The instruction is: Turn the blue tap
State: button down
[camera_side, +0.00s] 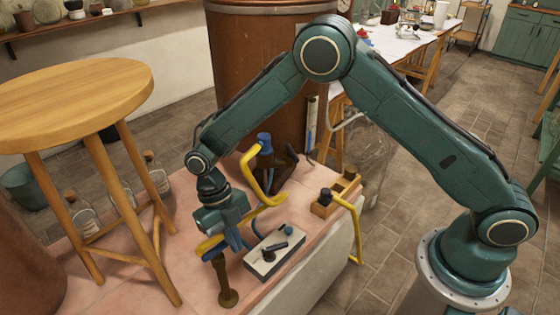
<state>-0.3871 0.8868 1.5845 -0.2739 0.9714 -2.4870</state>
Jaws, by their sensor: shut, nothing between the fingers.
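A blue cap (264,139) tops a bent yellow pipe (247,172) behind my gripper. A brown-bronze post (227,281) stands just below my gripper in the picture. Whether my fingers touch anything is hard to see.
A round wooden stool (75,100) stands close on the left. A large copper-brown vessel (255,70) rises behind. Bare pink tabletop (190,195) shows left of my gripper.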

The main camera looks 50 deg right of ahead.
jog(key=shift+w+f, duration=0.15)
jog(key=shift+w, duration=0.5)
jog(key=shift+w+d, duration=0.15)
jog(key=shift+w, duration=0.45)
notch_tip(320, 180, up, 10)
jog(key=shift+s, duration=0.45)
dwell(0.8)
jog(key=shift+r, duration=0.2)
